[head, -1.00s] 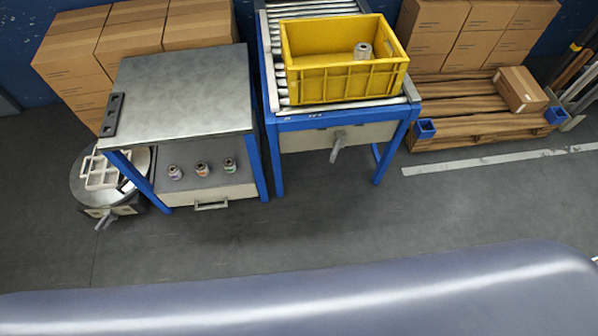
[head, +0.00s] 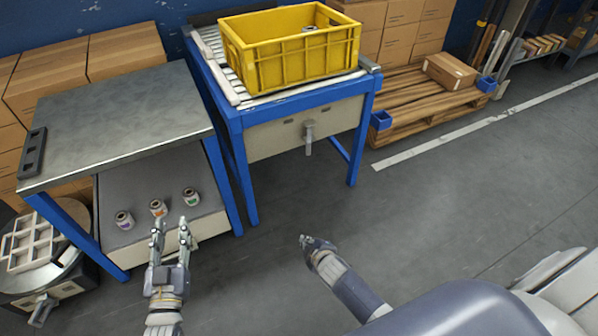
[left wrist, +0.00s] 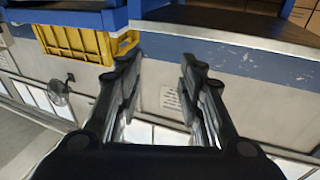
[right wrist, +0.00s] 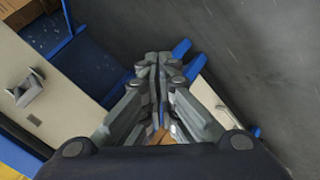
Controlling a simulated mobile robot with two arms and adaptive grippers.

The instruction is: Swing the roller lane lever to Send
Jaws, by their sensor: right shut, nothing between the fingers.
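The roller lane (head: 290,97) is a blue-framed stand with a pale front panel. Its grey lever (head: 308,135) hangs roughly straight down on that panel, between two small marks too small to read. The lever also shows at the left of the right wrist view (right wrist: 30,90). My right gripper (head: 304,240) is shut and empty, in front of and below the lever, apart from it. My left gripper (head: 171,232) is open and empty, in front of the shelf of the metal table, to the left of the lane.
A yellow crate (head: 300,58) stands on the rollers. The metal table (head: 120,110) is left of the lane, with small jars (head: 158,208) on its lower shelf. A pallet (head: 410,105) with a box stands right. The floor before the lane is clear.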

